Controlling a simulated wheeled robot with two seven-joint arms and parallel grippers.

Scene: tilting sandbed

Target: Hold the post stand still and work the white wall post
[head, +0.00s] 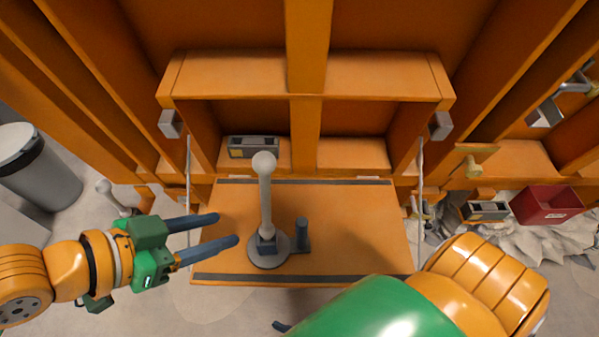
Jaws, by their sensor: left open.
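A white post (265,198) with a ball top stands upright on the fold-down orange shelf. Its foot sits in a round grey stand (268,252). A short dark blue-grey peg (302,233) rises beside the post, at the stand's right. My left gripper (227,229) is open and empty, left of the stand. Its two dark blue fingers point right towards the post and do not touch it. My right arm fills the lower right. Only a small dark tip of my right gripper (282,326) shows at the bottom edge; the rest is hidden behind the green arm part.
The orange shelf (360,235) is bare right of the stand. A grey box (253,142) lies in the recess behind. Another grey box (485,211) and a red bin (546,205) are at the right. A grey trash can (45,175) stands at the left.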

